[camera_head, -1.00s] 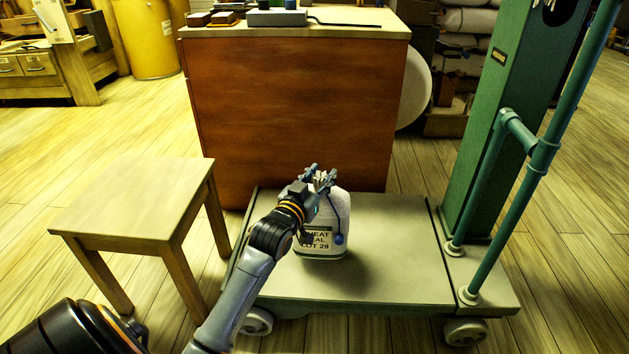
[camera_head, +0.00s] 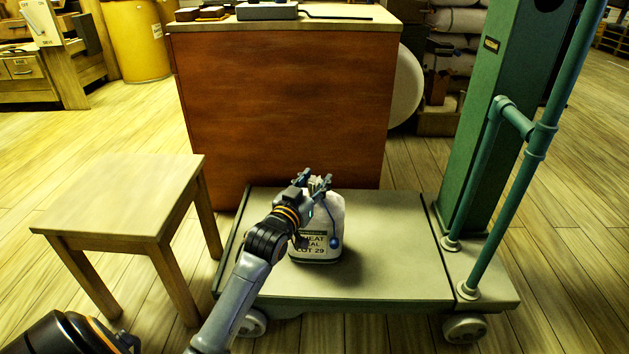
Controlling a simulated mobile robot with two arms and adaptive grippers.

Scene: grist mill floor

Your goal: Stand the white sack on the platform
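The white sack (camera_head: 328,222) stands upright on the pale platform (camera_head: 395,250) of the green scale, left of the platform's middle. Its printed label faces me, partly covered by my arm. A blue seal hangs at its right side. My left gripper (camera_head: 315,182) is at the top of the sack. Its fingers are spread apart, one on each side of the sack's gathered neck, with a gap showing; it looks open. My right gripper is not in view.
A wooden stool (camera_head: 122,195) stands left of the platform. A red-brown cabinet (camera_head: 280,105) is right behind it. The scale's green column (camera_head: 490,120) and pipe rail (camera_head: 515,190) rise at the right. The platform's right part is bare.

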